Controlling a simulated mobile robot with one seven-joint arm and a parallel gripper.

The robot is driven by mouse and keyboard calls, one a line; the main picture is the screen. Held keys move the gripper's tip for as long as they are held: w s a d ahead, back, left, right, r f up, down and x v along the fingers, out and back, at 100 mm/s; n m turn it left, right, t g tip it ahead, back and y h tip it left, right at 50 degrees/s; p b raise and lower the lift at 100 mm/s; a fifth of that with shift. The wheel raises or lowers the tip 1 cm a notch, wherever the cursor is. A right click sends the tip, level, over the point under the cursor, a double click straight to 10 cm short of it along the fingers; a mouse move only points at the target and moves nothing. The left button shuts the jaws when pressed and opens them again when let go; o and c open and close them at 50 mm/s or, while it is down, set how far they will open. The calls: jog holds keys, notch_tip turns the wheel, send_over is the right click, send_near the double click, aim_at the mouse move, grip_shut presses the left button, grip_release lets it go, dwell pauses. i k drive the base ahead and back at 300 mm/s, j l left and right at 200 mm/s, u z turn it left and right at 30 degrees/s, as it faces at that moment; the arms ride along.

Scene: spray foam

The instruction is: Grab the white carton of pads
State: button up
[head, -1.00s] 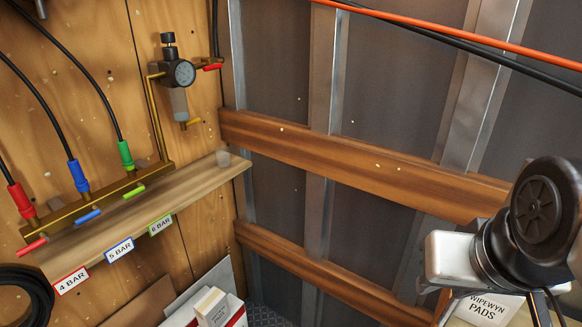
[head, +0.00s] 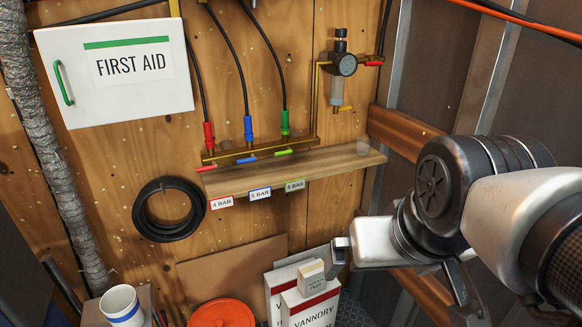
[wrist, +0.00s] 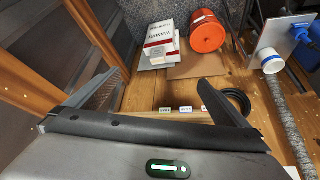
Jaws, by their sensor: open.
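A small white carton (head: 311,276) with a pale tan top stands on top of a larger white box by the wooden wall. Its small print seems to include "PADS" but is hard to read. In the wrist view the small carton (wrist: 157,52) shows ahead, beyond the fingers. My gripper (wrist: 160,78) is open, with nothing between its fingers and a clear gap to the carton. In the head view my gripper (head: 345,250) is to the right of the carton, partly hidden by my own arm. The carton with the large "WIPEWYN PADS" label is out of view now.
White and red VANNORY boxes (head: 315,308) stand under the small carton. A red-orange bucket (head: 222,312) and a cardboard sheet (head: 232,268) are left of them. A shelf (head: 290,172) juts from the wall above. A cup (head: 122,304) stands at the lower left.

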aim_at(311, 281)
jog(key=i+l+u, duration=0.1)
jog(key=i+l, duration=0.55)
jog(key=i+u, duration=0.15)
jog(key=u, duration=0.2)
jog(key=i+l+u, duration=0.1)
jog(key=u, duration=0.3)
jog(key=i+l+u, duration=0.1)
jog(key=l+u, duration=0.25)
jog(key=i+l, duration=0.2)
jog(key=i+u, duration=0.05)
